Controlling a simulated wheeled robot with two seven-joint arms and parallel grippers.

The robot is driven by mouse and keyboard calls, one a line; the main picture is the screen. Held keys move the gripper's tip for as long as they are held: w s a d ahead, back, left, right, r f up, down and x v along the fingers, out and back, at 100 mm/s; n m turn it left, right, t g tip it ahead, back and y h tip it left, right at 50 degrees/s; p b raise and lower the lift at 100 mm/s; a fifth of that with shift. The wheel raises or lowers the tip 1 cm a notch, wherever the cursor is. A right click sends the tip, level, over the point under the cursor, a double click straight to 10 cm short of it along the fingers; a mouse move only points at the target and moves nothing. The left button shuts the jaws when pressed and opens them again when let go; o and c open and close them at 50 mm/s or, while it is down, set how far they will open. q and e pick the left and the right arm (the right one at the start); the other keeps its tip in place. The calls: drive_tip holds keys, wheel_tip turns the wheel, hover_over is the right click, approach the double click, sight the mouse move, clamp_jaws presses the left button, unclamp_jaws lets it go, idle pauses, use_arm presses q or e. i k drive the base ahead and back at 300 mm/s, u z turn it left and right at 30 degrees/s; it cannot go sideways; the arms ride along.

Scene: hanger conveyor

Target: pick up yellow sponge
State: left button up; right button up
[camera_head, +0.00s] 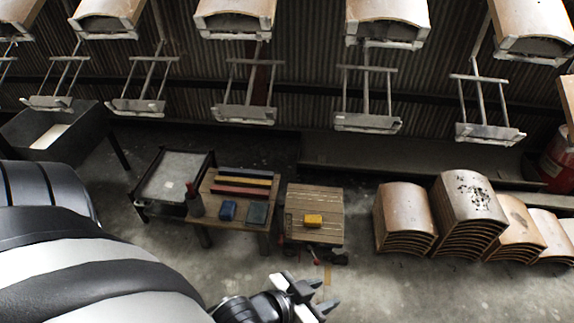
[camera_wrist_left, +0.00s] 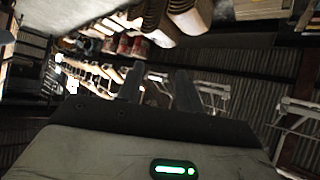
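The yellow sponge (camera_head: 313,219) lies on the slatted wooden top of a small table (camera_head: 325,199), right of the middle in the head view. My left gripper (camera_head: 325,292) is at the bottom of the head view, in front of that table and clear of the sponge. Its fingers are apart with nothing between them. The two spread fingers (camera_wrist_left: 158,90) also show in the left wrist view, which is tilted and does not show the sponge clearly. My right gripper is in neither view.
A wooden table (camera_head: 257,187) with coloured bars, a blue block (camera_head: 228,210) and a dark green block (camera_head: 257,213) stands left of the sponge's table. Stacks of curved wooden panels (camera_head: 406,207) stand right. Hangers (camera_head: 367,122) hang behind. Floor in front is mostly clear.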

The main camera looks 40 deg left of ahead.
sight(312, 220)
drive_tip(key=u, duration=1.05)
drive_tip(key=i, duration=1.05)
drive_tip(key=u, duration=1)
